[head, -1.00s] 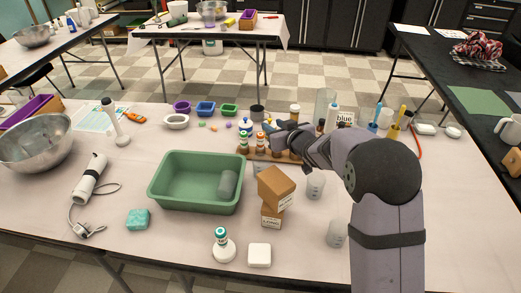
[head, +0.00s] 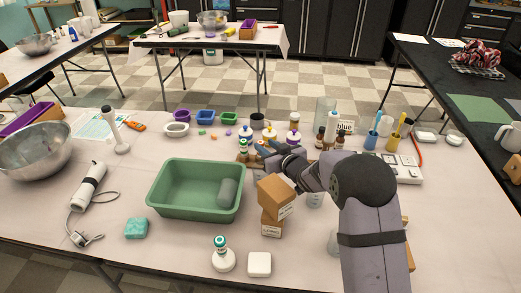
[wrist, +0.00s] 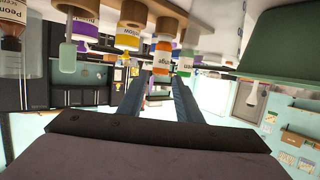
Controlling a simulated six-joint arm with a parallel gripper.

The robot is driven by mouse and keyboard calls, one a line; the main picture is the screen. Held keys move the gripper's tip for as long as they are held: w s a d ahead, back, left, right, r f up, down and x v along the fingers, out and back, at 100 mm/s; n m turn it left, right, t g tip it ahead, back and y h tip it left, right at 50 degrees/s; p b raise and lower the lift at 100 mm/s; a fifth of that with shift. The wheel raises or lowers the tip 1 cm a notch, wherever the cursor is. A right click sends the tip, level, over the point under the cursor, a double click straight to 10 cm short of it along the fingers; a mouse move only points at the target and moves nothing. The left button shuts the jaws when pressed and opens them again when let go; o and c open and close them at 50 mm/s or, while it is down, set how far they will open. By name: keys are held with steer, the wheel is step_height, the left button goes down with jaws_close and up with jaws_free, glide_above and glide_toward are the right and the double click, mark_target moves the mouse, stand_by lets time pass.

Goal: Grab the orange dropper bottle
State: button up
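In the wrist view, which shows the scene upside down, the orange dropper bottle (wrist: 162,60) has a white label with an orange band. It lies in line with the space between the fingertips of my gripper (wrist: 160,84). The two fingers are apart, with a gap visible between them. I cannot tell whether the tips reach the bottle. A green-labelled bottle (wrist: 186,62) stands close beside it, and a yellow-labelled bottle (wrist: 130,32) on the other side. In the head view, my gripper (head: 264,149) is at the bottle rack and hides most of the front bottles.
Stacked brown boxes (head: 275,190) stand just in front of my arm. A green tub (head: 170,200) is to the left. Dark bottles (head: 340,142) and a blue cup (head: 370,139) stand to the right.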

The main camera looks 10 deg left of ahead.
mark_target(260, 142)
steer(key=shift+f, duration=0.1)
steer(key=shift+f+p+x, duration=0.2)
steer(key=shift+f+x, duration=0.05)
steer(key=shift+x, duration=1.05)
steer(key=shift+f+p+x, duration=0.15)
steer(key=shift+f+x, duration=0.05)
steer(key=shift+x, duration=1.15)
steer(key=shift+s+d, duration=0.1)
jaws_close()
steer(key=shift+r, duration=0.1)
step_height(260, 142, up, 10)
steer(key=shift+f, duration=0.1)
